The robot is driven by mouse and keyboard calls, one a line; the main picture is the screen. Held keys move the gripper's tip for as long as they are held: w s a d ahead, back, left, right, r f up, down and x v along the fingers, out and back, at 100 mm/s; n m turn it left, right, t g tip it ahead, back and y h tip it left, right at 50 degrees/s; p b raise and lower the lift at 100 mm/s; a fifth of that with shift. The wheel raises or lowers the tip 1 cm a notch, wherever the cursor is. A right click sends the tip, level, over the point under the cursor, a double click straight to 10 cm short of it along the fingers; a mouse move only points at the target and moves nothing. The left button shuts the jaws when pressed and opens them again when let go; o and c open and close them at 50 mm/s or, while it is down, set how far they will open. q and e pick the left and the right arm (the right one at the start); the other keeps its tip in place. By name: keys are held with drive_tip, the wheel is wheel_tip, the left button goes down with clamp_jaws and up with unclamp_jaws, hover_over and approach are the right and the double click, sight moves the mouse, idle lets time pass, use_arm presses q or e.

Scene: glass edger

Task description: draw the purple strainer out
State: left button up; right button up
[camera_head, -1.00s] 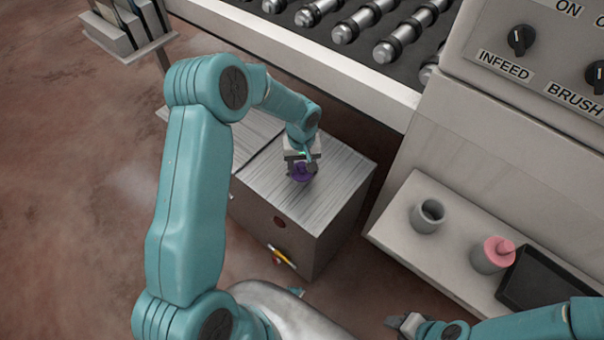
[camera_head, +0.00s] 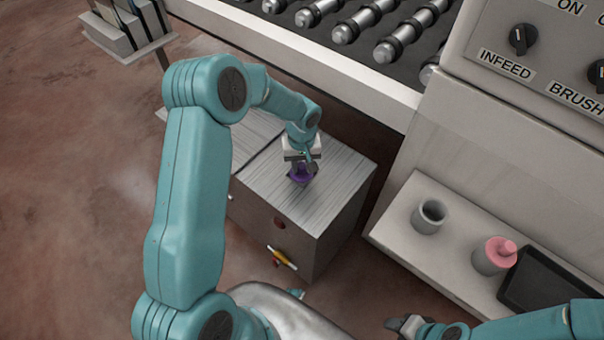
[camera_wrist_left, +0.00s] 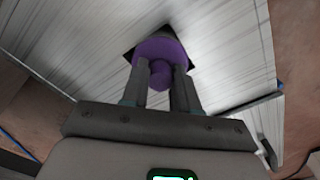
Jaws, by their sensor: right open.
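The purple strainer (camera_head: 301,177) is at the grey slatted lid of a box below the roller table. In the left wrist view the strainer (camera_wrist_left: 160,52) is a round purple disc with a knob, over a dark square opening in the lid. My left gripper (camera_head: 303,166) points down at it. In the wrist view its two fingers (camera_wrist_left: 162,88) lie on either side of the knob and appear closed on it. How deep the strainer sits in the opening is hard to tell. My right gripper (camera_head: 402,325) is open at the bottom edge, away from the strainer.
The box (camera_head: 330,235) has a yellow-handled item (camera_head: 284,258) on its front. A shelf (camera_head: 435,262) at right holds a grey cup (camera_head: 428,216), a pink-topped container (camera_head: 493,256) and a black tray (camera_head: 545,280). The roller table's edge (camera_head: 300,60) runs behind the box.

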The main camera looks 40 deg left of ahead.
use_arm(q)
clamp_jaws()
drive_tip(key=shift+r, duration=0.6)
drive_tip(key=shift+r+p, duration=2.15)
drive_tip(key=shift+r, duration=1.6)
drive_tip(key=shift+r, duration=0.1)
wheel_tip(320, 180, up, 4)
drive_tip(key=shift+f+p, duration=0.1)
drive_tip(key=shift+p, duration=0.9)
